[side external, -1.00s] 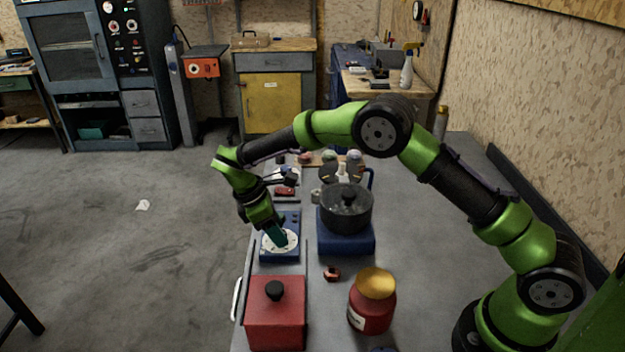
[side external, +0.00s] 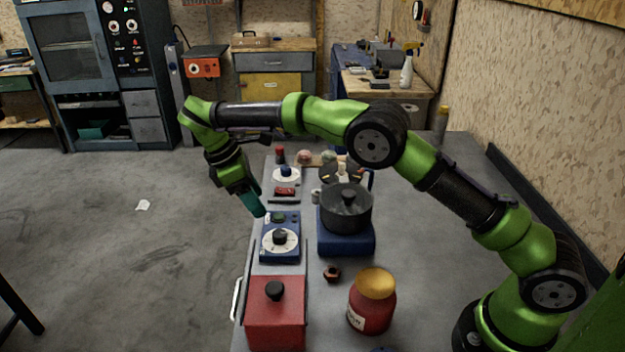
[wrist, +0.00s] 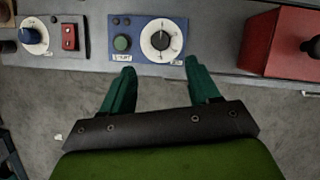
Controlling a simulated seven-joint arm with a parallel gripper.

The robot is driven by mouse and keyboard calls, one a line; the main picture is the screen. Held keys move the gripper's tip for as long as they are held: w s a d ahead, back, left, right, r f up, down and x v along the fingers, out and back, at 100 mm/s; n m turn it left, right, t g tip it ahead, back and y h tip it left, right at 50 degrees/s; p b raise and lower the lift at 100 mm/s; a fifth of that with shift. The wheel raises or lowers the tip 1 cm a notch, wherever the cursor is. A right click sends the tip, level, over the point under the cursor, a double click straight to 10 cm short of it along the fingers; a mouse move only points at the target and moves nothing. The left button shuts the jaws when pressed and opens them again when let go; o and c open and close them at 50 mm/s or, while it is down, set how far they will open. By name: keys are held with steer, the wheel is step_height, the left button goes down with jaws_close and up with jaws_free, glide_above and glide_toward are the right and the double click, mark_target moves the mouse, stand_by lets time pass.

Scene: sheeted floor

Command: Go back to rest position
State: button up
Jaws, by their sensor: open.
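My gripper (side external: 258,208) hangs past the left edge of the bench, above and left of a blue control box. In the wrist view my gripper (wrist: 160,82) shows two teal fingers, spread apart with nothing between them. The blue control box (side external: 268,255) has a white dial with a black knob (side external: 280,238) and a green button (side external: 278,218). The box also shows in the wrist view (wrist: 143,24), just beyond the fingertips and apart from them, with its knob pointer about vertical there.
A red box (side external: 275,318) with a black knob stands at the front left of the bench. A dark lidded pot (side external: 347,210) sits on a blue base (side external: 346,243). A red jar (side external: 371,308) with a yellow lid and a small reddish nut-like part (side external: 332,273) are nearby. Open floor lies left.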

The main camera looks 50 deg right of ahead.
steer(key=shift+w+a+r, duration=0.1)
steer(key=shift+a+r, duration=0.1)
steer(key=shift+r, duration=0.35)
steer(key=s+d+r+m+t+y, duration=0.2)
steer(key=s+m, duration=0.3)
steer(key=s, duration=0.4)
steer(key=s+d+r+m+t+y, duration=0.2)
steer(key=s+d+r+m+t, duration=0.2)
steer(key=s, duration=0.5)
steer(key=s+d+r+m+t+y, duration=0.1)
steer(key=s+d+r+m+t, duration=0.2)
steer(key=s+m, duration=0.3)
steer(key=s+d+r, duration=0.1)
steer(key=s, duration=0.2)
steer(key=shift+d+r+m+y, duration=0.15)
steer(key=shift+r+m+y, duration=0.15)
steer(key=shift+m+y, duration=0.1)
